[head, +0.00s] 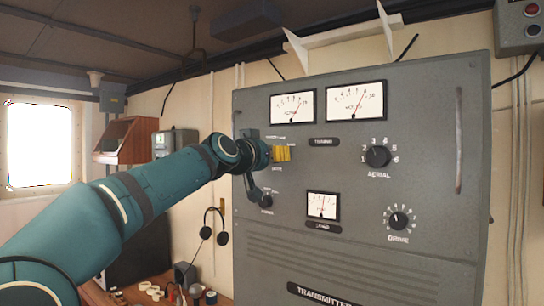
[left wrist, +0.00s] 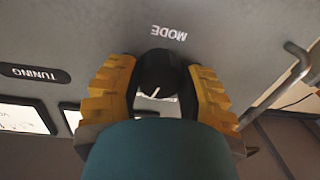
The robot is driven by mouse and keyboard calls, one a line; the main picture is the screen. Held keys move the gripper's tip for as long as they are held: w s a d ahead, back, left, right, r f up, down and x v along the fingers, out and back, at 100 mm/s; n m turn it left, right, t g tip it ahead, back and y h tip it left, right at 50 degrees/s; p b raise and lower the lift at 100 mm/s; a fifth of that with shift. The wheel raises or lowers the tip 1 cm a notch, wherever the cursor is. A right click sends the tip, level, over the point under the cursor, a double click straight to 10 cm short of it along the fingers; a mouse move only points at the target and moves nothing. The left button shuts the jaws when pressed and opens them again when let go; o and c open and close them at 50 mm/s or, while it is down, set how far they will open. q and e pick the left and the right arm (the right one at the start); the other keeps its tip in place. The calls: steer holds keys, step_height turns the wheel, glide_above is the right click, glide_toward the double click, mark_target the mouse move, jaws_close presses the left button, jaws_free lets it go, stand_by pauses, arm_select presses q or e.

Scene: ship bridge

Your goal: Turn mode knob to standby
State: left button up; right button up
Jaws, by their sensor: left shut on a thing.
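The mode knob (left wrist: 158,75) is black with a white pointer line. In the left wrist view it sits between the yellow fingers of my left gripper (left wrist: 160,92), which is shut on it. The label MODE (left wrist: 169,33) is upside down above it. In the head view my left gripper (head: 281,154) is at the upper left of the grey transmitter panel (head: 400,260), and the knob is hidden behind it. The position labels around the knob are mostly covered or too small to read. My right gripper is not in view.
The panel also has an aerial knob (head: 378,156), a drive knob (head: 398,220), a small lower-left knob (head: 266,201), two upper meters and a load meter (head: 323,205). A vertical handle (head: 459,140) stands at right. Headphones (head: 215,226) hang on the wall left of the panel.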

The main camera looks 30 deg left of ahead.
arm_select(q)
steer(key=n, duration=0.3)
steer(key=shift+r+n, duration=0.1)
steer(key=shift+n, duration=0.2)
steer(key=shift+n+g, duration=0.3)
steer(key=shift+n, duration=1.2)
steer(key=o, duration=1.3)
steer(key=shift+c, duration=0.2)
steer(key=s, duration=1.2)
steer(key=shift+r, duration=0.3)
steer(key=shift+a, duration=0.1)
